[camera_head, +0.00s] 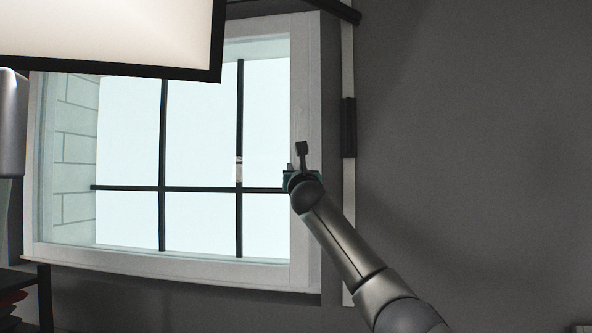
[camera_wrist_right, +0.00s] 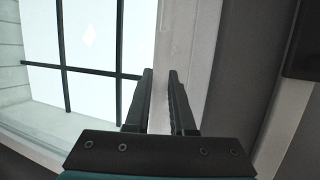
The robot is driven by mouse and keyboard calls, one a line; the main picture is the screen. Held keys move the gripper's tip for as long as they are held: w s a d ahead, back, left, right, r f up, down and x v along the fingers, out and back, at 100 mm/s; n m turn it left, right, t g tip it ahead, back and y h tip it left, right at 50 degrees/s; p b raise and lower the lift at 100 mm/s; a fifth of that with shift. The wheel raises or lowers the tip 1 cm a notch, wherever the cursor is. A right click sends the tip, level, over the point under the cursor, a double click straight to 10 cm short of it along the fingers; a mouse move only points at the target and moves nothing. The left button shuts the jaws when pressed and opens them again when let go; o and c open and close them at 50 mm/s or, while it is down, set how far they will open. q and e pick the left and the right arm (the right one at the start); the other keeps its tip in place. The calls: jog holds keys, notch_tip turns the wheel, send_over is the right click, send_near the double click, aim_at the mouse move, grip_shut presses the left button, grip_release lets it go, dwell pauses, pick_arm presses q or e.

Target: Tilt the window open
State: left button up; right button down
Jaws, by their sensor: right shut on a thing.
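The window (camera_head: 306,90) has a pale frame and dark crossing bars over a bright pane. It fills the left half of the head view and shows at the left in the wrist view (camera_wrist_right: 178,40). My right gripper (camera_head: 290,177) is at the window's right frame member, below mid-height. In the wrist view its two dark fingers (camera_wrist_right: 160,75) point at the pale frame, with a narrow gap between them. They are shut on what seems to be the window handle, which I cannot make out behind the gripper. My left gripper is out of view.
A large bright panel with a black edge (camera_head: 110,35) hangs in front of the window's upper left. A pale vertical strip with a dark block (camera_head: 348,127) runs right of the frame. The grey wall (camera_head: 480,130) at the right is bare.

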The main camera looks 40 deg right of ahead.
jog(key=shift+a, duration=0.1)
jog(key=shift+s+a+r+b, duration=0.1)
jog(key=shift+s+a+b, duration=0.5)
jog(key=shift+s+a, duration=0.4)
jog(key=shift+s+a+b, duration=0.6)
jog(key=shift+s+a, duration=0.15)
jog(key=shift+a, duration=0.3)
jog(key=c, duration=1.1)
grip_release()
jog(key=o, duration=0.3)
jog(key=shift+s+a, duration=0.15)
jog(key=shift+a, duration=0.1)
jog(key=o, duration=0.4)
jog(key=shift+w+d+f, duration=0.2)
jog(key=shift+d, duration=0.05)
jog(key=shift+s+a, duration=0.1)
